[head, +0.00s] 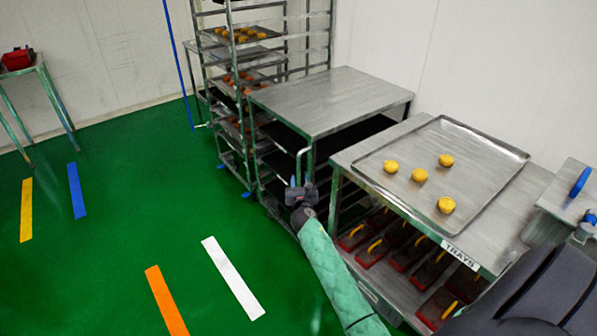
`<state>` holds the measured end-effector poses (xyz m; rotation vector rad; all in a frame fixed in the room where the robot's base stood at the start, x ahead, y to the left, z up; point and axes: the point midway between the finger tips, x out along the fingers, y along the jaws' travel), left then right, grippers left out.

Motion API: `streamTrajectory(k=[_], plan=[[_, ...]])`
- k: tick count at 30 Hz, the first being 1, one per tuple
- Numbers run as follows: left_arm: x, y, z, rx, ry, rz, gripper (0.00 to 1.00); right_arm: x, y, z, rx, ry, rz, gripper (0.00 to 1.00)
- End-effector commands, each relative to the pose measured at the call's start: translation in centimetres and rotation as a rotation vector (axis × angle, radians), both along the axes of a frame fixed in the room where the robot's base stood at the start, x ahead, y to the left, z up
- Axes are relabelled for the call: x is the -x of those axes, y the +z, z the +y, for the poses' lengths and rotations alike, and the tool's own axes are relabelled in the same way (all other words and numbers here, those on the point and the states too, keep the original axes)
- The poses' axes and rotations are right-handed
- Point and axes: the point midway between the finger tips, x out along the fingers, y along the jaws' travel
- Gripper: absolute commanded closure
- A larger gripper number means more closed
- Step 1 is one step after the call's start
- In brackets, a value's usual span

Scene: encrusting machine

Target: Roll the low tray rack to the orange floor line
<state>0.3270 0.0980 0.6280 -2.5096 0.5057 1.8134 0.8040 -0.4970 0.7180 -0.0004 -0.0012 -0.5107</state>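The low tray rack (335,97) has a flat steel top and dark trays on its shelves. It stands against the wall, between the tall rack and the tray table. An upright grey handle (299,161) sticks out from its near left corner. My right gripper (299,187) is at the lower end of this handle, with the handle seemingly between its fingers. Whether the fingers are shut on it is too small to tell. The orange floor line (166,301) lies on the green floor at the lower left of the rack. My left gripper is not in view.
A white floor line (232,278) lies between the orange line and the rack. The tray table (509,205), bearing a tray of yellow buns, stands close on the right. A tall rack (188,66) stands behind.

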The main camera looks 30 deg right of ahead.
Motion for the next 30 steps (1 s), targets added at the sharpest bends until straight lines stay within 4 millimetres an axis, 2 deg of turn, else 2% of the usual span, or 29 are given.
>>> streamTrajectory(k=[6,12,18,26,30], plan=[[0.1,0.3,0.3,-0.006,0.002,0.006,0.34,-2.8,0.1,-1.5,-0.003,0.0,-0.001,0.66],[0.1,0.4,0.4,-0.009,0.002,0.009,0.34,-4.7,0.0,-2.5,-0.003,0.0,-0.001,0.66],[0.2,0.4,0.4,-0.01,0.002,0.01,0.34,-5.4,0.0,-3.0,-0.003,0.0,-0.001,0.66],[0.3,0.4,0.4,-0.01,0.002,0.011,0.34,-5.4,0.0,-3.0,-0.003,0.0,-0.001,0.66],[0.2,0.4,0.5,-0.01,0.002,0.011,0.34,-5.4,0.0,-3.0,-0.003,0.0,-0.001,0.93]])
